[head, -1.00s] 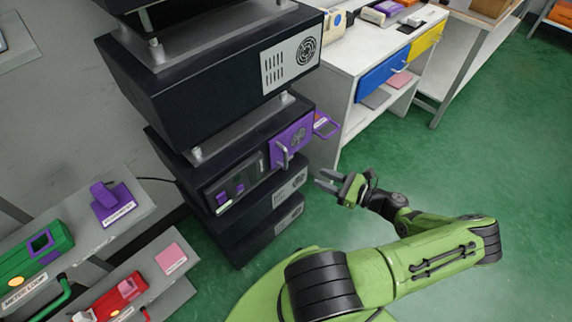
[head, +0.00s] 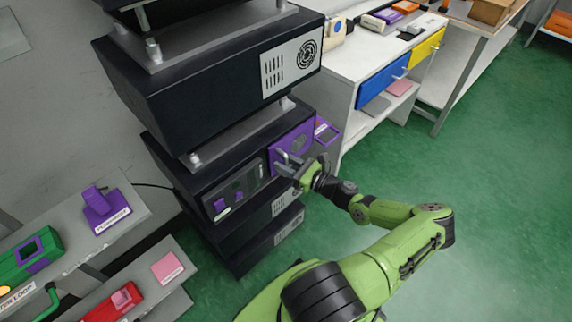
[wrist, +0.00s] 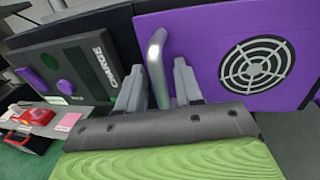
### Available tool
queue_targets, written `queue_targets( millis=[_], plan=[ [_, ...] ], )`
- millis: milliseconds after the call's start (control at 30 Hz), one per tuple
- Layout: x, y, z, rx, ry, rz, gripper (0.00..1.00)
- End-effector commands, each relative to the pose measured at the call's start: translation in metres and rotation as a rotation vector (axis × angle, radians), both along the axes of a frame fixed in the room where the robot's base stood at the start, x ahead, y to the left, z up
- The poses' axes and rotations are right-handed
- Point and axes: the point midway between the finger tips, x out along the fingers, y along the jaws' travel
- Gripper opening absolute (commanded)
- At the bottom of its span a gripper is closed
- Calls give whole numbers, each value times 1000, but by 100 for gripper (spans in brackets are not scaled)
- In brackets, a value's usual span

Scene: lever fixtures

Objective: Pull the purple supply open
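The purple supply is a purple panel (head: 300,141) with a round fan grille on the front of a black rack unit. In the wrist view the purple panel (wrist: 208,30) fills the upper right, with a silver bar handle (wrist: 154,65) at its left side. My gripper (wrist: 160,84) is open, with one finger on each side of the handle. A gap shows between the handle and the right finger; whether the left finger touches it I cannot tell. In the head view my gripper (head: 286,164) is at the handle and partly covers it. The panel appears flush with the rack.
A dark panel marked CHARGE (wrist: 75,68) with purple knobs sits left of the purple panel. A white bench (head: 345,75) with blue and yellow drawers stands right of the rack. Grey shelves (head: 125,215) with fixtures stand at left. Green floor is clear at right.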

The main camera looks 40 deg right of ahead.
Motion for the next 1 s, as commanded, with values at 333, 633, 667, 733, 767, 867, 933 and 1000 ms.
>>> queue_targets(
  millis=[333,633,667,733,767,867,933,1000],
  plan=[
    [0,0,0,-1,0,0,11],
    [0,0,0,-1,0,0,0],
    [0,0,0,-1,0,0,0],
    [-3,0,0,-1,1,0,0],
    [-5,-1,1,-1,1,0,0],
    [-22,-3,1,-2,3,-3,0],
    [-41,-3,2,-1,4,-4,0],
    [-63,-4,2,-2,5,-5,0]
  ],
)
